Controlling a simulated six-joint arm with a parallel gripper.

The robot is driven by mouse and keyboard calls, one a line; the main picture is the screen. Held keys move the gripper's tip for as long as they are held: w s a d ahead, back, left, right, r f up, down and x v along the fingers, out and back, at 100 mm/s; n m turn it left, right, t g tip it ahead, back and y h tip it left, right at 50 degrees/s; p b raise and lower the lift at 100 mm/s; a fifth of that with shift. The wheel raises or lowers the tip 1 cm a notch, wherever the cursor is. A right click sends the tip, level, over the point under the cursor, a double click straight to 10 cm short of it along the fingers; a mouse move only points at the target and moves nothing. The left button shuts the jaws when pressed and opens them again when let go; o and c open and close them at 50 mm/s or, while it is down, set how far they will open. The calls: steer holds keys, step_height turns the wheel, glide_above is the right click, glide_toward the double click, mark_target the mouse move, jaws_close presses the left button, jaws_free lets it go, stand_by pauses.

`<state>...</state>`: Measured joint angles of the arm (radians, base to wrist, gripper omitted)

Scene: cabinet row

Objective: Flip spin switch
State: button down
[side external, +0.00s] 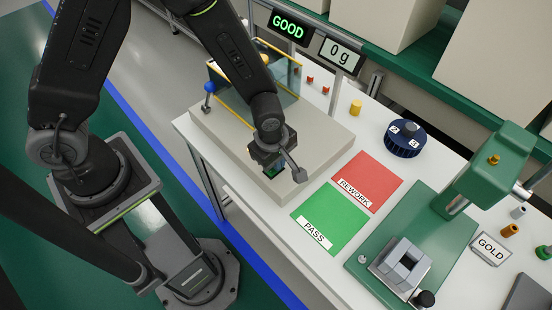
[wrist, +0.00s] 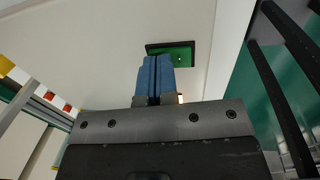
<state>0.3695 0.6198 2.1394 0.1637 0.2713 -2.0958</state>
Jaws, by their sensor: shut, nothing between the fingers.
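A small green rectangle in a dark frame, which looks like the switch (wrist: 184,50), lies on the beige base (wrist: 100,45) of the machine. In the wrist view my gripper's blue fingers (wrist: 155,60) are shut together, with nothing between them. Their tips overlap the lower left part of the green rectangle; I cannot tell whether they touch it. In the side view my gripper (side external: 274,166) points down over the near right part of the base (side external: 322,134) and mostly hides the switch. A bit of green shows under the fingers.
A clear, yellow-edged enclosure (side external: 285,90) and a blue-knobbed lever (side external: 209,88) stand on the base. Red REWORK (side external: 367,180) and green PASS (side external: 330,217) mats lie to the right. Beyond are a dark blue round holder (side external: 405,143) and a green press (side external: 490,170).

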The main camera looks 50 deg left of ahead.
steer(key=shift+f, duration=0.25)
steer(key=shift+s, duration=0.15)
steer(key=shift+s+r, duration=0.15)
steer(key=shift+s, duration=0.45)
steer(key=shift+r, duration=0.15)
step_height(320, 180, up, 14)
steer(key=s, duration=0.1)
steer(key=shift+s, duration=0.35)
